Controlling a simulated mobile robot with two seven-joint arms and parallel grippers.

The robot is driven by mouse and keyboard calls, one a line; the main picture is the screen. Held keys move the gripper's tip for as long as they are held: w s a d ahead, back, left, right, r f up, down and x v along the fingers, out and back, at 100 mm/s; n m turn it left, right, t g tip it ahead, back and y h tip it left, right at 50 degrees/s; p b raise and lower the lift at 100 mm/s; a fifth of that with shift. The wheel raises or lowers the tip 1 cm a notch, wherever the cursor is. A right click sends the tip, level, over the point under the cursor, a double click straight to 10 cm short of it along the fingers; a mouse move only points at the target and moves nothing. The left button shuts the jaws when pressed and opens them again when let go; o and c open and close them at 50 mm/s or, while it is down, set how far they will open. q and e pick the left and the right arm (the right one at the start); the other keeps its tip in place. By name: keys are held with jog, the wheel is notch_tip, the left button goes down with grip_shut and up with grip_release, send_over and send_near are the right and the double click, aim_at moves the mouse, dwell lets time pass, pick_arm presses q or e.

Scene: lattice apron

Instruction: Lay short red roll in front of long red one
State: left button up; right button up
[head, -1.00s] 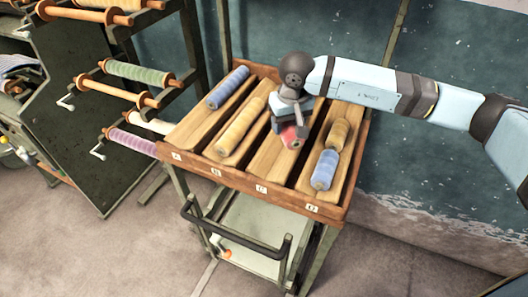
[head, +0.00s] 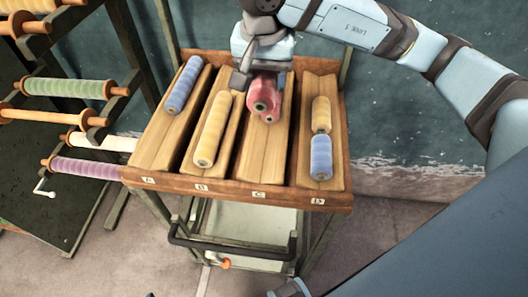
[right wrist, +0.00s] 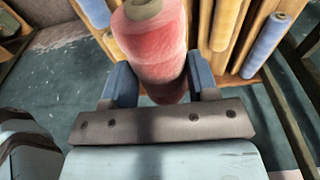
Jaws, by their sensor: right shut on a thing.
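My right gripper (head: 255,75) is shut on a red roll (head: 262,92) above the back half of lane C of the sorting tray. The roll points along the lane, and its dark-cored end faces the front. A second red end (head: 269,117) shows just below and to the right of it, apparently another red roll in the lane; most of it is hidden. In the right wrist view the red roll (right wrist: 152,45) lies between the two blue fingers (right wrist: 160,88). Whether it touches the roll below cannot be told.
The wooden tray (head: 230,190) has several lanes. Lane A holds a blue roll (head: 184,84), lane B a yellow roll (head: 212,128), lane D a short yellow roll (head: 321,114) and a blue roll (head: 321,157). The front of lane C is bare. A spool rack stands left.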

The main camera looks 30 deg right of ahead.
notch_tip(320, 180, down, 19)
jog(key=shift+f+p, duration=0.1)
jog(key=shift+p, duration=0.45)
jog(key=shift+f+b, duration=0.45)
jog(key=shift+b, duration=0.25)
jog(key=o, duration=1)
jog(key=shift+r, duration=0.1)
jog(key=shift+r+p, duration=0.4)
jog(key=shift+p, duration=0.2)
jog(key=r, duration=0.8)
jog(key=s+a+r+b, duration=0.1)
jog(key=r, duration=0.3)
